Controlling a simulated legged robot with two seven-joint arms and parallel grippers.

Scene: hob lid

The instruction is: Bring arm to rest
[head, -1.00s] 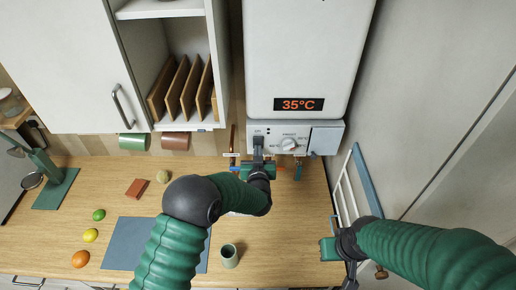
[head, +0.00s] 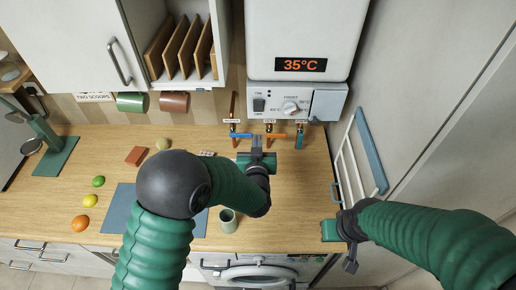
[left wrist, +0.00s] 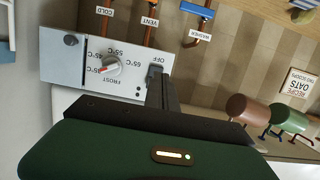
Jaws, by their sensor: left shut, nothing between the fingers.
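My left arm comes in from the left and reaches forward over the worktop in the head view. My left gripper (head: 256,143) is shut and empty, below the boiler's control panel (head: 274,104) and apart from it. It also shows in the left wrist view (left wrist: 158,88), in front of the panel, hiding part of it near the OFF label. The panel has a dark switch (head: 259,105) and a round dial (head: 290,108). The display (head: 301,65) reads 35°C. My right gripper (head: 350,262) hangs at the right, by the worktop's edge; its jaws are unclear.
Pipes with blue and orange valve handles (head: 276,136) run under the boiler. A towel rail (head: 371,150) stands at the right near my right arm. A green cup (head: 228,220), a blue mat (head: 124,208) and fruit (head: 79,223) are on the worktop (head: 290,215).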

